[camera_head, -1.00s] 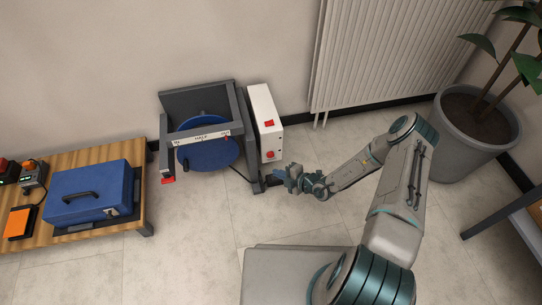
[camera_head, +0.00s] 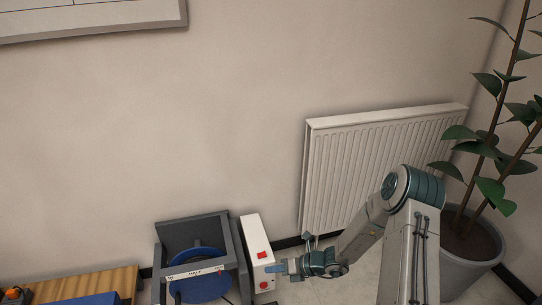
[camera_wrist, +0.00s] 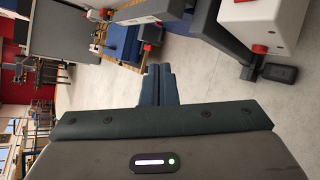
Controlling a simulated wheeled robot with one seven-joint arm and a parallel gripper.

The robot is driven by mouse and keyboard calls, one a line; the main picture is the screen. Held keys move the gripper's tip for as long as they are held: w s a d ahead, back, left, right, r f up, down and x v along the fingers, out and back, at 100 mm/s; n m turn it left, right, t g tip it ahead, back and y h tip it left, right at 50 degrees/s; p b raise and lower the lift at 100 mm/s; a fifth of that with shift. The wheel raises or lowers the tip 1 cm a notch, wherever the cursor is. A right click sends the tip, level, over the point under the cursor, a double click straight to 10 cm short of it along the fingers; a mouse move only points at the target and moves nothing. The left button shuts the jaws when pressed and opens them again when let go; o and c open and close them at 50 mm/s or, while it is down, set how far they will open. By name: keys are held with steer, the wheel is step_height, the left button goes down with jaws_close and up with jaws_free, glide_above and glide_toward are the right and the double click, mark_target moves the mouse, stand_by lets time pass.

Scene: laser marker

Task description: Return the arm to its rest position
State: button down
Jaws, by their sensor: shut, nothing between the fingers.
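My gripper (camera_head: 283,267) shows at the lower middle of the head view, at the end of my bent grey and teal arm. It points left, toward the white control box (camera_head: 257,254) with red buttons. In the wrist view my gripper's fingers (camera_wrist: 157,84) are together with nothing between them. The white box also shows at the top right of the wrist view (camera_wrist: 262,22). From the head view I cannot tell whether the fingertips touch the box; in the wrist view they appear apart from it.
A dark grey frame with a blue disc (camera_head: 199,288) stands left of the box. A wooden table (camera_head: 72,287) is at the lower left. A white radiator (camera_head: 372,165) is on the wall behind my arm. A potted plant (camera_head: 470,240) stands at the right.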

steer(key=s+d+r+n+g+h+p, duration=0.1)
steer(key=s+r+n+h+p, duration=0.2)
steer(key=r+n, duration=0.5)
steer(key=s+d+r+n+g+p, duration=0.1)
steer(key=s+r+n+p, duration=0.3)
steer(key=r, duration=0.8)
steer(key=s+d+r+n+g+h+p, duration=0.15)
steer(key=r+n+p, duration=0.3)
steer(key=r, duration=0.55)
steer(key=s+d+r+n+t+h+p, duration=0.1)
steer(key=s+d+r+n+h+p, duration=0.1)
steer(key=r, duration=0.7)
steer(key=s+d+r+n+t+h+p, duration=0.1)
steer(key=s+d+r+n+h+p, duration=0.2)
steer(key=s+d+r+n+p, duration=0.2)
steer(key=s+d+r+n+t+h+p, duration=0.1)
steer(key=s+r+n+p, duration=0.5)
steer(key=r, duration=0.6)
steer(key=shift+s+d+r+n+h, duration=0.35)
steer(key=shift+s+d+n+h, duration=0.4)
steer(key=shift+d, duration=0.5)
steer(key=shift+t, duration=0.25)
